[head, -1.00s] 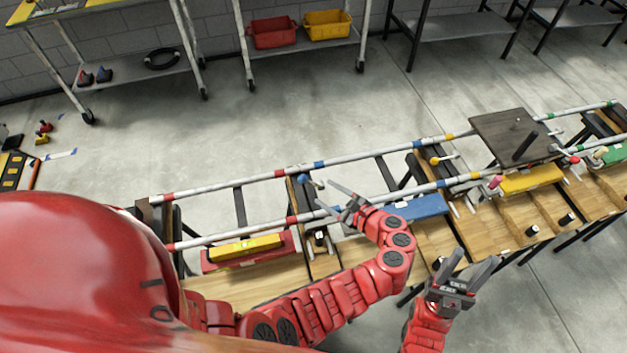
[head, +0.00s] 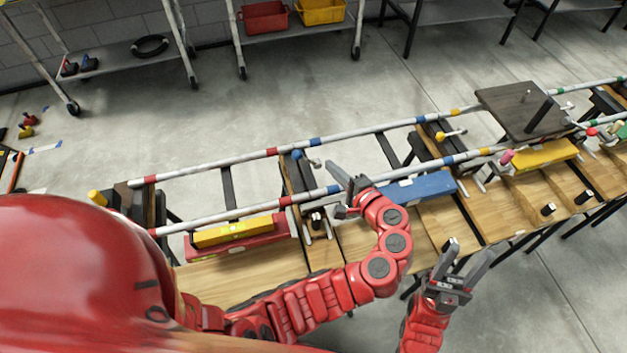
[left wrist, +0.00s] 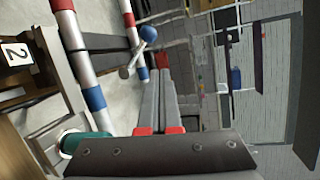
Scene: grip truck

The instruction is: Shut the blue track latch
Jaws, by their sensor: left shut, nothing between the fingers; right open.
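The blue track latch shows as a blue knob (head: 297,154) on a short metal lever at the far rail side of a wooden cross-piece. In the left wrist view the blue ball (left wrist: 148,33) sits on its pale rod, up and left of my fingertips. My left gripper (head: 334,168) is shut and empty, just right of the knob and apart from it. Its fingers also show in the left wrist view (left wrist: 160,78). My right gripper (head: 470,252) is open and empty, over the near side of the track bench.
Two striped rails (head: 210,164) run along the bench. A yellow level-like block (head: 232,233) and a blue block (head: 425,187) lie beside the near rail. A yellow-knobbed latch (head: 440,136) and a dark platform (head: 522,108) stand further right.

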